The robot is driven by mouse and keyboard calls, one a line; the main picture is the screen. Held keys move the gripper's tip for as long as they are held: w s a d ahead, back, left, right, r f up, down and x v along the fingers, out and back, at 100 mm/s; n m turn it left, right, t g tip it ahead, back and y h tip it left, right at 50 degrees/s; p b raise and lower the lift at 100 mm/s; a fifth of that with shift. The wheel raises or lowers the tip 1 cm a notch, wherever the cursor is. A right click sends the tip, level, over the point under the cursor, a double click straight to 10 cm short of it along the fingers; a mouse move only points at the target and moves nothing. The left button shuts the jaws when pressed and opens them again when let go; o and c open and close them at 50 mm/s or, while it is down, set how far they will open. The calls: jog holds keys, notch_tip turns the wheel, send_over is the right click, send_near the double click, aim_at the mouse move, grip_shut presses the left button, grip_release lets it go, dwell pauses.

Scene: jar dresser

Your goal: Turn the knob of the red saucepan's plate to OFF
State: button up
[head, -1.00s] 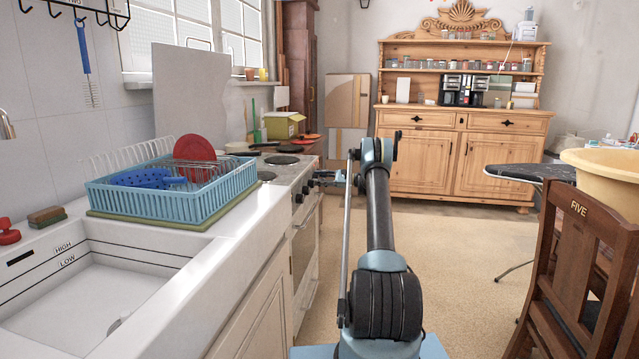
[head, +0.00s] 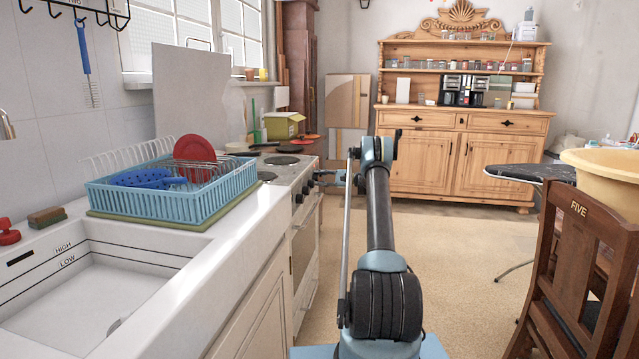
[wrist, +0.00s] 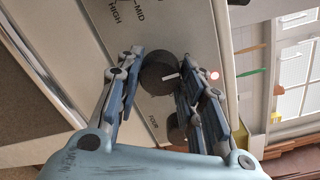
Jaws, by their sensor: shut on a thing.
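In the wrist view a round black knob (wrist: 158,74) with a white pointer line sits on the pale stove front, with the words HIGH and MID printed beside it. My gripper (wrist: 162,68) has one finger on each side of this knob and is shut on it. In the head view my gripper (head: 322,178) is at the stove's knob front, small and partly hard to make out. No OFF mark is readable.
A second black knob (wrist: 174,128) is close beside the gripped one, near a finger. The stove (head: 306,175) adjoins the counter with a blue dish rack (head: 215,203). Open floor (head: 440,260) lies to the right.

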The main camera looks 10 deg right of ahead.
jog(key=shift+s+f, duration=0.1)
jog(key=o, duration=1.1)
jog(key=v, duration=1.2)
